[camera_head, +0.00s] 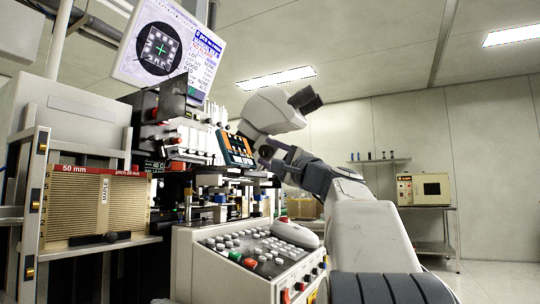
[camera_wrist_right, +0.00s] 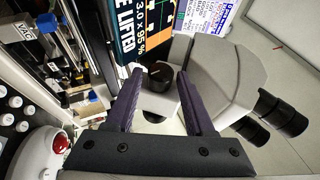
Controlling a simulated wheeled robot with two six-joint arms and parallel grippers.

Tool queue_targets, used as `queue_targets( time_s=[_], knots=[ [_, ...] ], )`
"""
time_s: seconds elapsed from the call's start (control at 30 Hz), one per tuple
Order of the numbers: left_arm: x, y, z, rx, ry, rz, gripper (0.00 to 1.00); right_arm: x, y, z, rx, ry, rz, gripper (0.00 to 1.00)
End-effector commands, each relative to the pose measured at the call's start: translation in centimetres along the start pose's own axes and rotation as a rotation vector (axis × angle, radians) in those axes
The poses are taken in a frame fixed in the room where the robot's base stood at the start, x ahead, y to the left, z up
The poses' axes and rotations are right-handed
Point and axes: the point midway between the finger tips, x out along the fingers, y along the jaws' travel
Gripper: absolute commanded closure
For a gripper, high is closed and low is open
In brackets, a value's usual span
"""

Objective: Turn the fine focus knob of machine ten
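A black round knob (camera_wrist_right: 158,74) on the microscope's grey body shows in the right wrist view, between the two fingers of my right gripper (camera_wrist_right: 160,80). The fingers are open, one on each side of the knob, with a visible gap at least on the right; I cannot tell if either touches it. In the head view my right gripper (camera_head: 268,153) reaches in from the right, below the pale microscope head (camera_head: 268,110) with its dark eyepieces. The knob is hard to make out there. No machine number is readable. My left gripper is not in view.
A small tilted screen (camera_head: 236,150) stands close left of my right gripper. A large monitor (camera_head: 168,48) hangs above. A slotted magazine (camera_head: 95,205) is at left. Open floor lies to the right.

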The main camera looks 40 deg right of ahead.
Motion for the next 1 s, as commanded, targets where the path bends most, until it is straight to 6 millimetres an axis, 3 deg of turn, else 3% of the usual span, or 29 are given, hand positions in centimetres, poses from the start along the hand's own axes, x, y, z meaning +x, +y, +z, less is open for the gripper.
queue_targets(
  time_s=[0.43, 0.8, 1.0],
  knots=[
    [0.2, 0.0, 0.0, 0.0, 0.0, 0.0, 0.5, -0.8, 0.0, 0.0, -0.001, -0.002, 0.0, 0.31],
    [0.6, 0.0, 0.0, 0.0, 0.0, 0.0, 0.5, -7.7, -0.1, -0.1, -0.003, 0.003, 0.0, 0.31],
    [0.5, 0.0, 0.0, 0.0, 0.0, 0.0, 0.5, -10.0, -0.1, 0.0, -0.001, 0.002, 0.0, 0.31]
  ],
)
